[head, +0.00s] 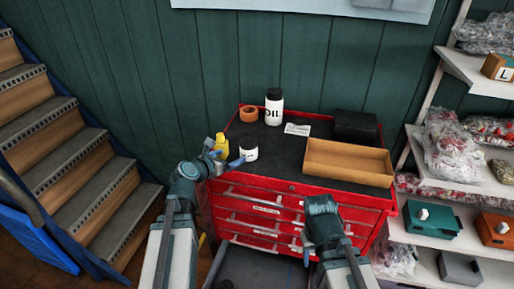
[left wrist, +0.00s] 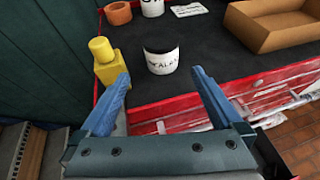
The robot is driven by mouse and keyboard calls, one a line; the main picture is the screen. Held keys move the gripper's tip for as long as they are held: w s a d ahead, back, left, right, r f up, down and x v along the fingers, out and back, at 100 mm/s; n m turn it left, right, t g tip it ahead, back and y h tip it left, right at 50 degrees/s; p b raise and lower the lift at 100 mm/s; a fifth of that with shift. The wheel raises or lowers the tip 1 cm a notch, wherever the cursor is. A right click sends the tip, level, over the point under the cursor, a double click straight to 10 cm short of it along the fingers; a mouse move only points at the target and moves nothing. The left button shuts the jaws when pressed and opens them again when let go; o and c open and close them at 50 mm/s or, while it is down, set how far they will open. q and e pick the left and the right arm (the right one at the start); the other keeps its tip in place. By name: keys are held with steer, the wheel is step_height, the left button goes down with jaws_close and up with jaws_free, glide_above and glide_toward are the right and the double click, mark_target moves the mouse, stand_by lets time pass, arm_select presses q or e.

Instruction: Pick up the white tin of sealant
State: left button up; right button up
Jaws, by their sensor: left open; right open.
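The white tin of sealant (head: 250,153) stands upright near the front left of the red tool chest's black top. In the left wrist view the tin (left wrist: 161,62) has dark lettering and a dark top, and it shows beyond and between my fingertips. My left gripper (head: 228,158) is open and empty, close to the tin at the chest's front left edge; its blue fingers (left wrist: 160,78) are spread wide, with the tin apparently not between them. My right gripper (head: 322,225) is in front of the drawers, pointing down; its fingers are mostly hidden.
A yellow bottle (head: 221,145) stands just left of the tin. Behind are an orange-brown roll (head: 249,114), a white oil bottle (head: 274,107) and a white card (head: 297,129). An open cardboard tray (head: 347,163) and a black box (head: 357,127) lie right. Shelves (head: 463,170) stand further right.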

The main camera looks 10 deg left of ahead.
mark_target(243, 150)
arm_select(q)
steer(key=b+x, duration=0.3)
steer(key=x, duration=0.5)
steer(key=shift+a+f, duration=0.1)
steer(key=shift+f, duration=0.1)
steer(key=shift+w+d, duration=0.2)
steer(key=shift+w, duration=0.35)
steer(key=x, duration=0.2)
steer(key=b+x, duration=0.1)
steer(key=x, duration=0.1)
steer(key=shift+w+d+b, duration=0.2)
steer(key=shift+w+b, duration=0.1)
steer(key=shift+w, duration=0.1)
steer(key=shift+r, duration=0.15)
steer(key=c, duration=1.4)
